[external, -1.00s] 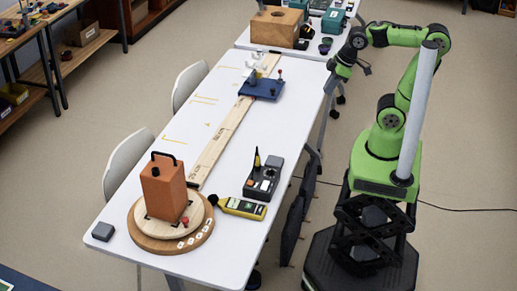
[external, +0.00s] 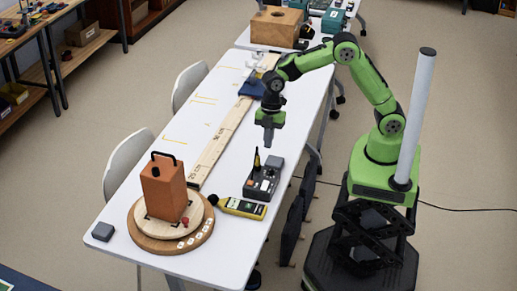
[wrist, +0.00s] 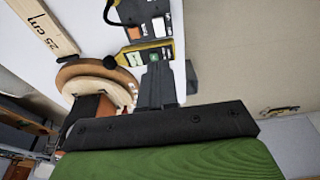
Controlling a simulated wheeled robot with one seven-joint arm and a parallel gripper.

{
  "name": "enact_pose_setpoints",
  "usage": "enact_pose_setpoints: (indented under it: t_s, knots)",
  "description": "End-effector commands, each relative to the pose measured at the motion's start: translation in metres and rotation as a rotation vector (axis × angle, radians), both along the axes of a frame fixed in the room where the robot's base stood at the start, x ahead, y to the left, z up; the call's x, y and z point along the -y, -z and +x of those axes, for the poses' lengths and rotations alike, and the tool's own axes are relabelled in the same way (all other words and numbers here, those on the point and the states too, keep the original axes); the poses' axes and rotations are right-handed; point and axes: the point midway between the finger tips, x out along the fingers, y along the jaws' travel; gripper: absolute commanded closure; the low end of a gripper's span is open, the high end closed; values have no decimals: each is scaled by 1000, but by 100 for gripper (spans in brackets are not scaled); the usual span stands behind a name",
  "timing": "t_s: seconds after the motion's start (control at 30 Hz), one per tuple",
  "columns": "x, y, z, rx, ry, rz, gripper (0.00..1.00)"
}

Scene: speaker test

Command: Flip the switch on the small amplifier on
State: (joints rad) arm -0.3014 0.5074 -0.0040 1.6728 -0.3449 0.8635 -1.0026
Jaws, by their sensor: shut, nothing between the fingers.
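The small amplifier (external: 256,190) is a dark box with a light switch on its top face and a black upright piece at its back. It sits near the right edge of the white table. In the wrist view it shows at the top (wrist: 128,12), partly cut off, with orange and white parts on its face. My gripper (external: 268,141) is shut and empty, pointing down above the table, a little behind and above the amplifier and apart from it. In the wrist view the shut fingers (wrist: 158,72) cover part of the yellow meter. The switch's position cannot be made out.
A yellow handheld meter (external: 241,208) lies just in front of the amplifier. An orange-brown box speaker (external: 163,188) stands on a round wooden turntable (external: 144,241) at the front left. A marked wooden plank (external: 213,153) runs along the table. A small grey block (external: 103,231) lies at the front left.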

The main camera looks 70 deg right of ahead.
Motion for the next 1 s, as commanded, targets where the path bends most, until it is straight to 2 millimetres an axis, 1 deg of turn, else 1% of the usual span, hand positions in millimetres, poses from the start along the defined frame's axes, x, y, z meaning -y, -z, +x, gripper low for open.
enact_pose_setpoints:
  t_s: [0.07,0.17,0.5,0.57,0.6,0.7,0.83,1.0]
  knots:
    - [-1,4,0,-1,1,-1,100]
    - [-3,17,-1,-3,1,-1,100]
    - [-20,91,-1,-4,2,-2,100]
    - [-23,103,-1,-4,2,-2,100]
    - [-21,111,-1,-4,4,-3,100]
    - [-18,126,-1,-3,3,-2,100]
    - [-17,136,0,-1,4,-1,100]
    - [-16,137,0,0,3,0,100]
